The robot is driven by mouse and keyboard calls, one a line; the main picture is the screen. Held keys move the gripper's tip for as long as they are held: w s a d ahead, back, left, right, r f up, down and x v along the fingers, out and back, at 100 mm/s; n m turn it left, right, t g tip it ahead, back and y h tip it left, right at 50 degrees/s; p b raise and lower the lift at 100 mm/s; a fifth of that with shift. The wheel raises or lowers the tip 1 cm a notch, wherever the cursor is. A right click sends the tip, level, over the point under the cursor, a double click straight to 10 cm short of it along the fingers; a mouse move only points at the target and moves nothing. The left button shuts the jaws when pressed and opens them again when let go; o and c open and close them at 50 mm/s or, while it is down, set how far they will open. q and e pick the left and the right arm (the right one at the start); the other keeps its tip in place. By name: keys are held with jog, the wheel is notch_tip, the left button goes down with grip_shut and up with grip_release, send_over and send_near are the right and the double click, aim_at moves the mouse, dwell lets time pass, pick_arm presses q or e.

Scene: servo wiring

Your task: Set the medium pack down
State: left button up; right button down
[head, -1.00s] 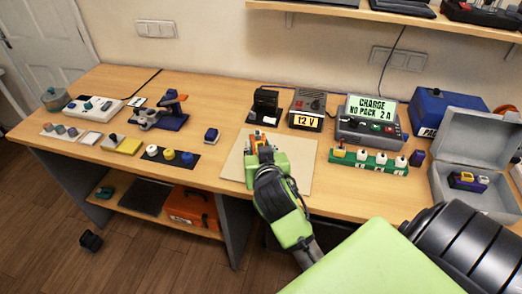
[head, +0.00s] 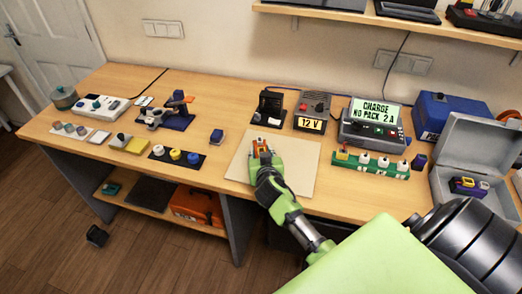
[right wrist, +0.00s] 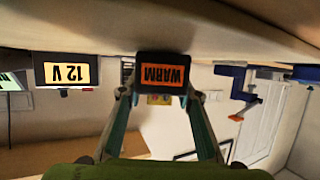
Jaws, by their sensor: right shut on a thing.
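My right gripper (head: 261,150) is over the pale square mat (head: 300,178) at the front middle of the bench. In the right wrist view, which is upside down, its two fingers (right wrist: 161,100) are shut on a dark pack (right wrist: 162,60) with an orange label reading WARM. The pack is right at the mat surface; I cannot tell whether it touches. In the head view the pack is mostly hidden, with only orange showing between the fingers. Its size class cannot be read. My left gripper is not in view.
Behind the mat stand a black stand (head: 270,106) and a 12 V unit (head: 312,112). To the right are a charger (head: 372,128) reading NO PACK, a green rack (head: 370,164) and an open grey case (head: 440,184). Most of the mat is bare.

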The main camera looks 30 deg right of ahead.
jog(key=c, duration=1.5)
grip_release()
jog(key=shift+f, duration=0.1)
jog(key=shift+s+a, duration=0.1)
jog(key=b+v, duration=0.2)
jog(key=v, duration=1)
